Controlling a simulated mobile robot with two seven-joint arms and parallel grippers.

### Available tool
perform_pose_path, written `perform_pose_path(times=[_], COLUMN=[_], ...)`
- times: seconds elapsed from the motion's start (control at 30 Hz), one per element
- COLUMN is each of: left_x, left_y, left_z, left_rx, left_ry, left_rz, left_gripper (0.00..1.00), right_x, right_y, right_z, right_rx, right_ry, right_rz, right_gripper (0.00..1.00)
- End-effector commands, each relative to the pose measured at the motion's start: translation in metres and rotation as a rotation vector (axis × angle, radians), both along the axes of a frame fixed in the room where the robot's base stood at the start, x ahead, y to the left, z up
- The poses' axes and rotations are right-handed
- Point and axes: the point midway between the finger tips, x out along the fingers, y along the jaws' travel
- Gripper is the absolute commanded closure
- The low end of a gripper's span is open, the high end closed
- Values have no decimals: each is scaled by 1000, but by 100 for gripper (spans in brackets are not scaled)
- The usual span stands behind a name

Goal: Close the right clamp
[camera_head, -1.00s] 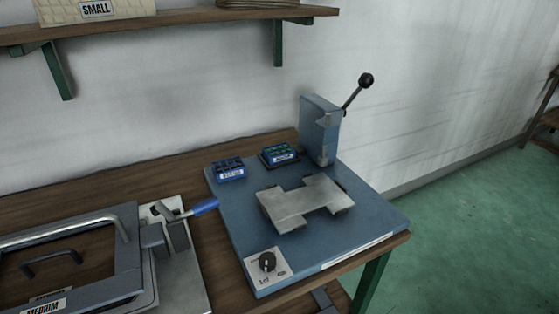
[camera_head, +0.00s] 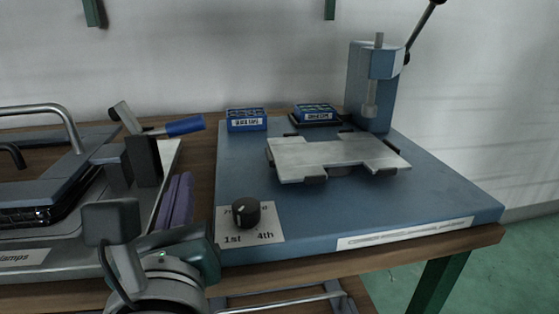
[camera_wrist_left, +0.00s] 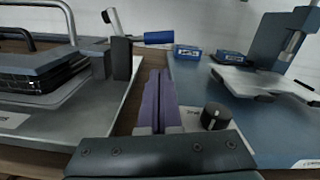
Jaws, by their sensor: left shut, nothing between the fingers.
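The right clamp (camera_head: 146,158) is a dark upright block with a metal lever on the right side of the grey frame fixture (camera_head: 50,225). Its blue handle (camera_head: 184,126) sticks out to the right, nearly level. In the left wrist view the clamp (camera_wrist_left: 122,60) and its blue handle (camera_wrist_left: 158,37) show at upper left of centre. My left gripper (camera_head: 181,185) has purple fingers that are shut and empty. It is in front of and below the blue handle, apart from it. In the left wrist view the fingers (camera_wrist_left: 158,80) point forward just right of the clamp.
A blue press base (camera_head: 430,190) with a metal plate (camera_head: 330,155), a black knob (camera_head: 246,212) and a tall lever press (camera_head: 372,85) stands on the right. Two small blue boxes (camera_head: 246,119) (camera_head: 315,113) sit at its back. A strip of wooden table separates base and fixture.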

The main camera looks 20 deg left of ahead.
Motion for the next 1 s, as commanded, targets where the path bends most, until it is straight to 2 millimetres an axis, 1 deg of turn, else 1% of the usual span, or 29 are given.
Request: perform_pose_path(times=[0.03, 0.37, 0.47, 0.57, 0.8, 1.0], left_x=[1, 1, 6, 17, 55, 78], left_y=[-1, -1, 2, 9, 33, 47], left_z=[-1, 1, 0, 1, 3, 4], left_rx=[15, 20, 20, 20, 19, 18], left_ry=[1, 1, 0, -1, -1, 2], left_rz=[-5, -6, -5, -3, -3, -4], left_gripper=[100, 100, 100, 100, 100, 100], right_x=[0, 0, 0, 0, 0, 0], right_y=[0, 0, 0, 0, -1, -1], right_z=[-2, -1, -1, -3, -10, -14], right_rx=[0, -1, -1, -1, -2, -4], right_ry=[0, -1, -1, -1, -1, -2], right_rz=[0, 0, 0, 0, 0, 2], right_gripper=[100, 100, 100, 100, 100, 100])
